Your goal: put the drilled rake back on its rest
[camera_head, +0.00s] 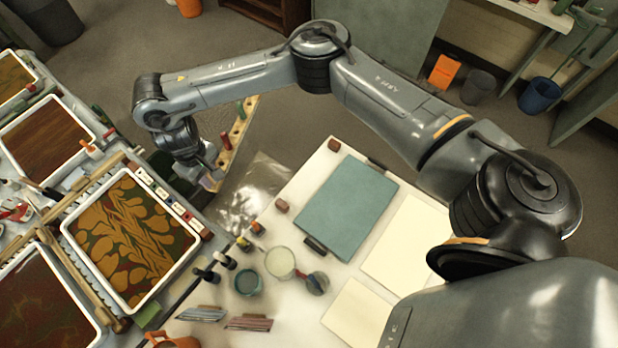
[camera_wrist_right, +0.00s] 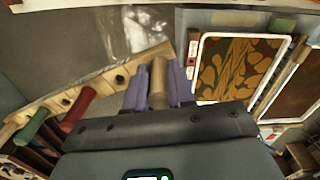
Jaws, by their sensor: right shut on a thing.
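My right gripper (camera_head: 208,181) is over the bench edge, beside the tray with the gold pattern. In the right wrist view its two purple fingers (camera_wrist_right: 158,88) are shut on a tan wooden handle (camera_wrist_right: 158,72). I take this as the drilled rake's handle; its lower end is hidden by the gripper. A pale wooden strip with dark holes (camera_wrist_right: 106,82) runs just behind the fingers. It also shows in the head view (camera_head: 240,127). I cannot tell whether the held handle touches the strip. My left gripper is not in view.
A red handle (camera_wrist_right: 78,108) and a green handle (camera_wrist_right: 32,126) stand at the strip. The gold-patterned tray (camera_head: 131,310) is close by, with more trays further left. A white table (camera_head: 318,165) holds a teal board (camera_head: 348,208), cups and small bottles.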

